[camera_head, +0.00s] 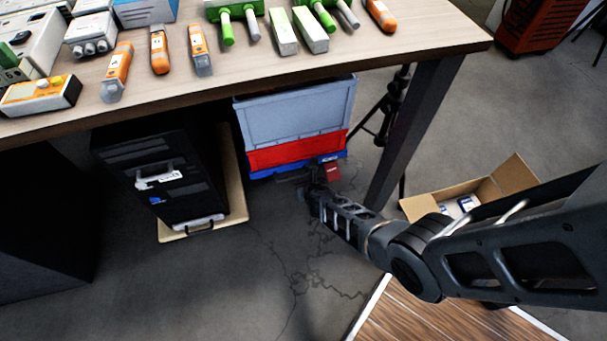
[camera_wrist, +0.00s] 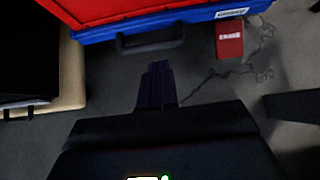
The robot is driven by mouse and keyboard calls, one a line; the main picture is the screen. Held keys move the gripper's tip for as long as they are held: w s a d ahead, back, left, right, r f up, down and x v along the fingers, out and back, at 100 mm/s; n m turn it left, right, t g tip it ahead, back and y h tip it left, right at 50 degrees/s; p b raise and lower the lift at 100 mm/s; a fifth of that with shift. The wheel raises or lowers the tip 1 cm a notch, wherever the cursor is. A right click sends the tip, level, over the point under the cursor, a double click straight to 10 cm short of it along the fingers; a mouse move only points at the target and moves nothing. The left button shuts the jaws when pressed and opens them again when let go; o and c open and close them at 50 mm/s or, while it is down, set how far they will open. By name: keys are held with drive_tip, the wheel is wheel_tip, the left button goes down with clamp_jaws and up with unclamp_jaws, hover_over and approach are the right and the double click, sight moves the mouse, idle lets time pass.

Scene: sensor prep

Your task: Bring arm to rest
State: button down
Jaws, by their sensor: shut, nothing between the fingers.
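My gripper (camera_head: 314,187) is at the end of my arm, which reaches from the lower right down under the table, close to the floor. In the wrist view the gripper fingers (camera_wrist: 157,85) are dark and pressed together, with nothing held. They point toward the stacked crates but look apart from them. The fingertips are small and partly hard to make out in the head view.
Stacked grey, red and blue crates (camera_head: 296,112) stand under the table (camera_head: 270,74), with a small red box (camera_wrist: 229,40) beside them. A black computer case (camera_head: 165,180) is left. A table leg (camera_head: 415,130) and open cardboard box (camera_head: 514,176) are right. Floor between is clear.

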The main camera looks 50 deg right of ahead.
drive_tip(key=shift+s+a+r, duration=0.25)
drive_tip(key=shift+s+r, duration=0.05)
drive_tip(key=shift+s, duration=0.05)
drive_tip(key=s+a+r+m+t+y, duration=0.2)
drive_tip(key=s+a+r+m, duration=0.2)
drive_tip(key=s+a+m, duration=0.65)
drive_tip(key=s+a+r+m+t+y, duration=0.2)
drive_tip(key=s+a+r+m, duration=0.55)
drive_tip(key=s+r, duration=0.55)
drive_tip(key=s+r+m+t+p, duration=0.1)
drive_tip(key=r+p, duration=0.6)
drive_tip(key=r, duration=0.9)
drive_tip(key=s+a+r+m+t+y+p, duration=0.1)
drive_tip(key=s+r+m+p, duration=0.3)
drive_tip(key=r, duration=1.3)
drive_tip(key=s+a+r+m+t+p, duration=0.1)
drive_tip(key=r+m+p, duration=0.4)
drive_tip(key=r+p, duration=0.5)
wheel_tip(320, 180, up, 7)
drive_tip(key=shift+s+a+f+m+y+p, duration=0.15)
drive_tip(key=shift+s+m+y+p, duration=0.2)
drive_tip(key=shift+s, duration=0.4)
